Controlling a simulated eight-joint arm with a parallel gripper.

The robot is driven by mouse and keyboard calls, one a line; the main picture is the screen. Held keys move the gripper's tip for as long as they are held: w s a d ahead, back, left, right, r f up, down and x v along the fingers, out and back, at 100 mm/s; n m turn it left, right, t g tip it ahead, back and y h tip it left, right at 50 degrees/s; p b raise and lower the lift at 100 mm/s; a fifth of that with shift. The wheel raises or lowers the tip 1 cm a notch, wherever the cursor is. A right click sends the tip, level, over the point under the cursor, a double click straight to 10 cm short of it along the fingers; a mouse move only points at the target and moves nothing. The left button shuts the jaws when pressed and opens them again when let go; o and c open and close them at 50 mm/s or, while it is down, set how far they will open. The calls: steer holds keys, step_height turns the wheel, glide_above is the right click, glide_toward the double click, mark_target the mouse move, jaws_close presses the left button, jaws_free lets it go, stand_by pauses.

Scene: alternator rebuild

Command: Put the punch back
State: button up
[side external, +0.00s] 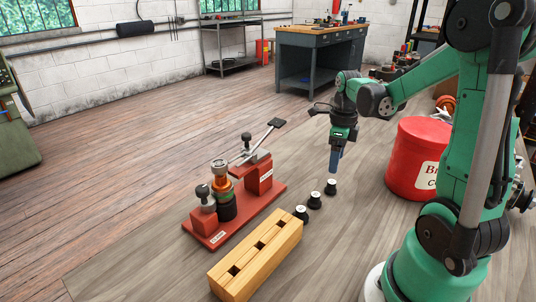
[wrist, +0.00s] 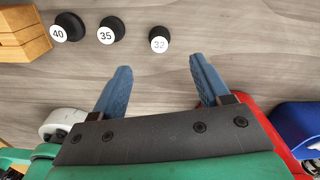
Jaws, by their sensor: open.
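Three black punches with white numbered tops stand on the wooden bench in a row. In the wrist view they read 40 (wrist: 69,27), 35 (wrist: 112,30) and 32 (wrist: 160,39). The side external view also shows the row, with one punch (side external: 331,187) nearest my gripper. A wooden block (side external: 228,283) with three dark square holes lies left of the row; its corner shows in the wrist view (wrist: 36,40). My gripper (side external: 335,170) is open and empty above the bench, near the 32 punch. In the wrist view its blue fingers (wrist: 158,75) are spread, with bare bench between them.
A red press fixture (side external: 270,205) with a lever and a stack of parts stands behind the block. A red tub (side external: 405,165) stands right of my gripper. A blue object (wrist: 298,122) shows at the wrist view's right edge. The bench's front middle is clear.

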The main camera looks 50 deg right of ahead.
mark_target(333, 181)
steer(key=w+a+r+n+t, duration=0.1)
steer(key=a+r+n+t, duration=0.2)
steer(key=a+n, duration=0.6)
steer(key=w+a+r+n+t, duration=0.1)
steer(key=a+n+t, duration=0.3)
steer(key=a+n, duration=0.6)
steer(key=shift+w+a+r+n, duration=0.35)
steer(key=shift+r+n, duration=0.55)
steer(key=shift+n, duration=6.2)
